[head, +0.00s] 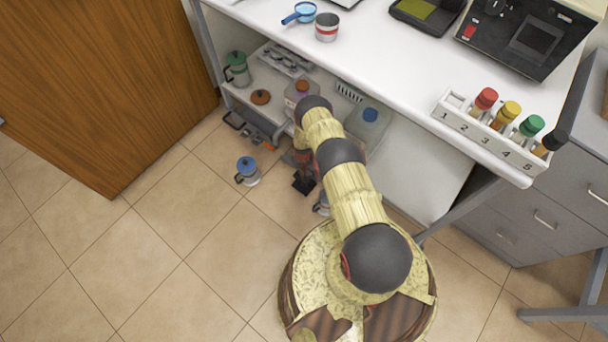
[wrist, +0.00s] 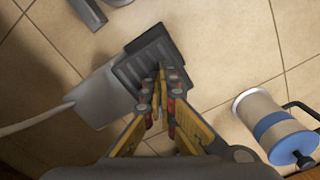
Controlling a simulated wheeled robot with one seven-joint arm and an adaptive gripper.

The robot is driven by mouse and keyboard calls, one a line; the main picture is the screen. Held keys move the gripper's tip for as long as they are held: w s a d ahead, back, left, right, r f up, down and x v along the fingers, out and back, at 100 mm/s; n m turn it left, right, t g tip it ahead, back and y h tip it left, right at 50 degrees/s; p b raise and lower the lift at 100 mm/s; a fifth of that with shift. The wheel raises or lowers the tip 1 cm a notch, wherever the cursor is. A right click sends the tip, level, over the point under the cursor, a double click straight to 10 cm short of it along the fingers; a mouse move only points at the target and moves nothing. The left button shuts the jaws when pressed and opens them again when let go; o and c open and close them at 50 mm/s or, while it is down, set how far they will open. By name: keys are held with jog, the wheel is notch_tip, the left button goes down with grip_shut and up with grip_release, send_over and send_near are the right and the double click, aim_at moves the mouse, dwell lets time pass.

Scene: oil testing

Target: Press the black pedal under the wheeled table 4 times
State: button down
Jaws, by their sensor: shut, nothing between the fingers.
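The black ribbed pedal (wrist: 140,70) is in the middle of the wrist view, joined to a grey base (wrist: 95,95) with a pale cable. In the head view the black pedal (head: 304,183) shows on the floor by the white table (head: 400,85), partly hidden by my arm. My gripper (wrist: 160,72) is shut and empty. Its yellow fingertips point down over the pedal's ribbed plate, near its right part. I cannot tell whether they touch it. In the head view my arm mostly hides the gripper.
A blue-lidded jar (head: 248,172) stands on the floor left of the pedal; it also shows in the wrist view (wrist: 275,125). A wooden cabinet (head: 95,75) stands at left. The tiled floor in front is clear.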

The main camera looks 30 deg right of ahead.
jog(key=shift+f+b, duration=0.65)
jog(key=shift+f, duration=0.7)
jog(key=shift+r+p, duration=0.9)
jog(key=shift+r, duration=0.6)
jog(key=shift+f, duration=0.2)
jog(key=shift+f+b, duration=0.9)
jog(key=shift+f, duration=0.45)
jog(key=shift+r, duration=0.1)
jog(key=shift+r+p, duration=0.9)
jog(key=shift+r, duration=0.5)
